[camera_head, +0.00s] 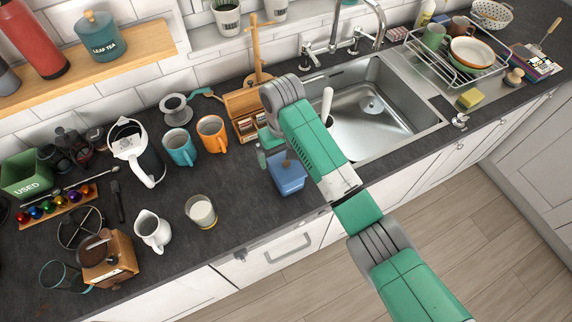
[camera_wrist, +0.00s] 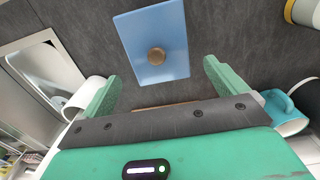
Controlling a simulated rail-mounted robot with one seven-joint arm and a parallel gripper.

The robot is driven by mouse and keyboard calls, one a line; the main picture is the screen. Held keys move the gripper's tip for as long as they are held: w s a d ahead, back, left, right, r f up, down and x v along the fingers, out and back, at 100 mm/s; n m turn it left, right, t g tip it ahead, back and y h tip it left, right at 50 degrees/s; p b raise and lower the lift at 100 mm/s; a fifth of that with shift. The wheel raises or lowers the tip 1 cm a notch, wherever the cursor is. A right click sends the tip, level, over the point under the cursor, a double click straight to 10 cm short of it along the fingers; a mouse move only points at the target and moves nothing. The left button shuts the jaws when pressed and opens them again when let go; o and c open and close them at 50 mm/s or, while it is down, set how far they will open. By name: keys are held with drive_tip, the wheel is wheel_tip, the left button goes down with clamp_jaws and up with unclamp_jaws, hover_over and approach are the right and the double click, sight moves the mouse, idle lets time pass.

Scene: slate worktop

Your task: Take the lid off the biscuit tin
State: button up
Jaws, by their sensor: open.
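The biscuit tin (camera_head: 287,182) is a blue box near the worktop's front edge, left of the sink. In the wrist view its flat blue lid (camera_wrist: 137,28) with a round brown knob (camera_wrist: 156,55) faces the camera. My gripper (camera_wrist: 160,70) is open, with one green finger on each side of the picture and nothing between them. The lid lies ahead of the fingertips, with the knob roughly centred between them and apart from both. In the head view my gripper (camera_head: 273,155) is just above and behind the tin, partly hidden by my arm.
A wooden box (camera_head: 243,104) stands behind my gripper. Teal (camera_head: 180,148) and orange (camera_head: 212,134) mugs stand to the left, with a glass of milk (camera_head: 201,212) nearer the front. The sink (camera_head: 375,108) is to the right.

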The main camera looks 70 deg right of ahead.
wheel_tip(320, 180, down, 2)
drive_tip(key=shift+f, duration=0.1)
drive_tip(key=c, duration=1.1)
drive_tip(key=shift+r, duration=0.4)
drive_tip(key=r, duration=0.1)
drive_tip(key=r+b, duration=0.1)
drive_tip(key=r, duration=0.1)
drive_tip(key=shift+s+a, duration=0.2)
drive_tip(key=shift+a, duration=0.1)
drive_tip(key=s+a+p, duration=0.2)
drive_tip(key=s+a, duration=0.1)
drive_tip(key=s+a+r+p, duration=0.1)
drive_tip(key=s+a+p, duration=0.2)
drive_tip(key=s+a, duration=0.1)
drive_tip(key=s+a+p, duration=0.3)
drive_tip(key=a, duration=0.1)
drive_tip(key=shift+s+a+r, duration=0.1)
drive_tip(key=shift+s+r, duration=0.05)
drive_tip(key=shift+r, duration=0.05)
